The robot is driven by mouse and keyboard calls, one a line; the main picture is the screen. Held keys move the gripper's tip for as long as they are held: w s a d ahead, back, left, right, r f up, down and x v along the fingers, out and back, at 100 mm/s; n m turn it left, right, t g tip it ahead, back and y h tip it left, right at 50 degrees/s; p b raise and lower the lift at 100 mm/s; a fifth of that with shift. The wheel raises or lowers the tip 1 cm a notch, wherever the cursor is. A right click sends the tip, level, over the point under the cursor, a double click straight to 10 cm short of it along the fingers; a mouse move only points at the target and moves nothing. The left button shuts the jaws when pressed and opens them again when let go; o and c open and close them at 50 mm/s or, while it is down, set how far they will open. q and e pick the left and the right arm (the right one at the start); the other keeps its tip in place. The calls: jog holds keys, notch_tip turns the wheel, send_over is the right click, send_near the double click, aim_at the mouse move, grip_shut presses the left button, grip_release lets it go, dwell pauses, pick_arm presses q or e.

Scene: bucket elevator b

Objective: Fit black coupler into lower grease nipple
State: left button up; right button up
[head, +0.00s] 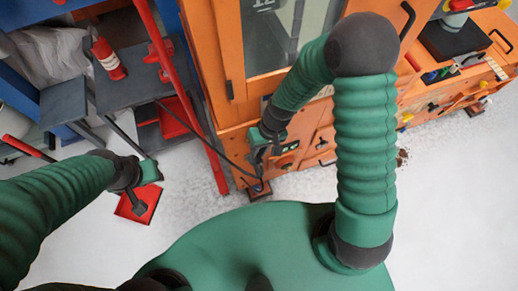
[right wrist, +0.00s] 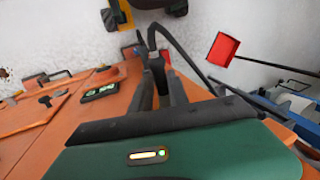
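My right gripper (head: 260,155) is low at the front of the orange machine (head: 222,52). In the right wrist view its dark fingers (right wrist: 155,66) close together around the end of a black hose (right wrist: 186,57), where the black coupler (right wrist: 156,62) appears to be held. The coupler is small, dark and partly hidden by the fingers. The lower grease nipple cannot be made out in either view, so I cannot tell whether the coupler touches it. My left gripper (head: 137,203) appears over the red dustpan (head: 148,193); its finger opening is unclear.
Handles and knobs stick out of the orange panels. The pale floor in front is mostly clear.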

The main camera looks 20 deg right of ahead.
jog(key=shift+a, duration=0.15)
grip_shut()
jog(key=shift+s, duration=0.75)
jog(key=shift+s+d, duration=0.2)
jog(key=shift+s, duration=1.7)
jog(key=s, duration=0.4)
jog(key=shift+b, duration=0.35)
